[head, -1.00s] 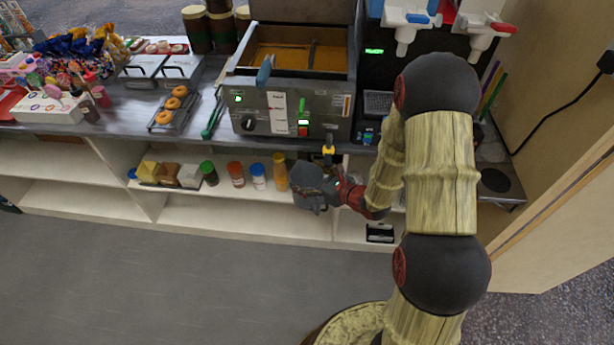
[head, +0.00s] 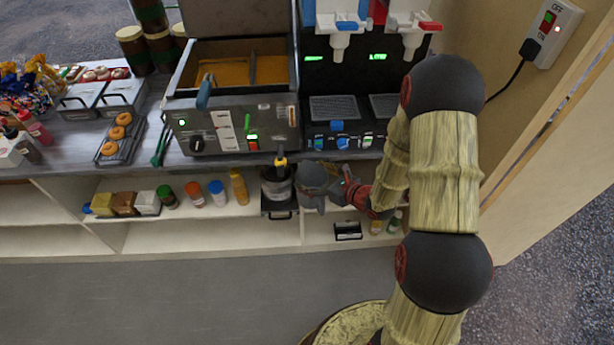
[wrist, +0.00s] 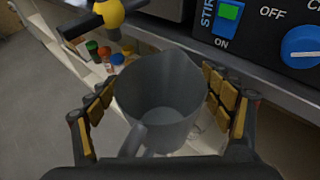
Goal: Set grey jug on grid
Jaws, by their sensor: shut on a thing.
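The grey jug (wrist: 160,90) is upright between the fingers of my gripper (wrist: 165,115) in the wrist view. It looks empty inside, and its handle faces me. In the head view, the jug (head: 314,176) appears as a dark grey shape at the end of my gripper (head: 307,196), partly hidden by the fingers. My gripper is shut on the jug, in front of the counter edge and below the counter top. A dark grid (head: 334,108) lies under the blue-handled tap of the drinks machine. A second grid (head: 384,106) lies under the red-handled tap.
A metal pot (head: 277,186) stands below the fryer's yellow-and-black valve (head: 281,160), just left of my gripper. The fryer (head: 235,125) is left of the drinks machine. Bottles (head: 239,187) stand on the shelf. A wooden wall (head: 530,125) is on the right.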

